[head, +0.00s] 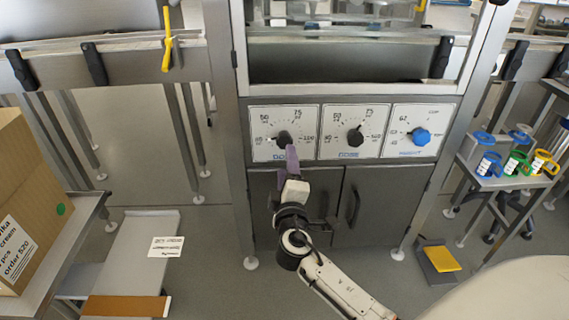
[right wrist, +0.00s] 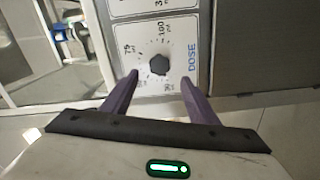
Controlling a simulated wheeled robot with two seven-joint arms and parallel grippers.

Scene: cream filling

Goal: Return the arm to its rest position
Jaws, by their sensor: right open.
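My right gripper (head: 291,160) is raised in front of the machine's control panel, just below the black knob (head: 283,138) of the left dial. In the right wrist view its two purple fingers (right wrist: 160,88) are open, with the black knob (right wrist: 159,65) beyond and between them. Nothing is held between the fingers. My right arm reaches in from the bottom of the head view. My left gripper does not show.
The panel also has a middle black knob (head: 355,137) and a blue knob (head: 421,137). Cabinet doors (head: 325,200) are below. A cardboard box (head: 25,215) stands at left. Coloured cups (head: 515,163) stand on a side table at right.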

